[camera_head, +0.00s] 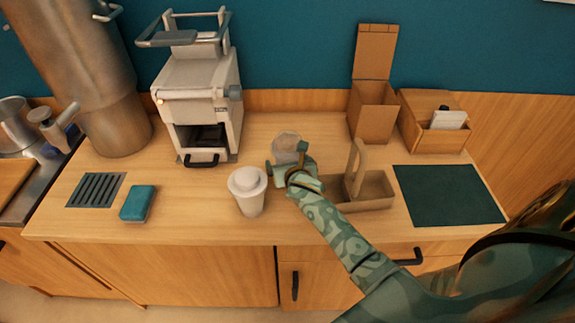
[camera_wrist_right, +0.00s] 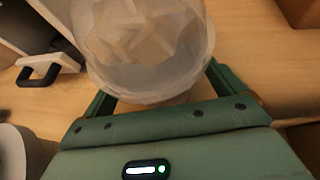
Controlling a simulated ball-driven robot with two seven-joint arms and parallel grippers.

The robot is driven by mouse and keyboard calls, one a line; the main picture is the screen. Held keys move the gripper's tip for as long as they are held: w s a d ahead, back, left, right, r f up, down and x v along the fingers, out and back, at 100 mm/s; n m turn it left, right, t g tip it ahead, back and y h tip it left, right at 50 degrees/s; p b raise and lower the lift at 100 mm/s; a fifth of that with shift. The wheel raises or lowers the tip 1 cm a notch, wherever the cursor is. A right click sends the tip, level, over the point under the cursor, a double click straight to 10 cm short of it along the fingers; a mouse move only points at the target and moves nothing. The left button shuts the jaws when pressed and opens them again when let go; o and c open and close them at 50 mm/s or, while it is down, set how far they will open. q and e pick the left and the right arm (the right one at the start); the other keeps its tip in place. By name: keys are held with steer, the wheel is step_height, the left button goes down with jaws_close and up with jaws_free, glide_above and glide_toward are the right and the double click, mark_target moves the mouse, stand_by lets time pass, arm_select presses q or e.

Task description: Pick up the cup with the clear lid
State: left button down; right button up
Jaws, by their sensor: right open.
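The cup with the clear lid (camera_head: 286,144) stands on the wooden counter, partly hidden behind my right gripper in the head view. In the right wrist view its clear domed lid (camera_wrist_right: 148,48) fills the upper middle, with pale cube-like pieces showing through. My right gripper (camera_head: 286,161) is open, with one green finger on each side of the cup's lower part. Contact between the fingers and the cup cannot be told. My left gripper is not in view.
A cardboard carrier with a handle (camera_head: 374,190) stands close to the right of my gripper. A coffee machine (camera_head: 200,95) is at the back left. A teal sponge (camera_head: 138,204), a dark green mat (camera_head: 448,194) and an open brown box (camera_head: 374,112) are also on the counter.

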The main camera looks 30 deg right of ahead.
steer(key=shift+r, duration=0.1)
steer(key=c, duration=0.8)
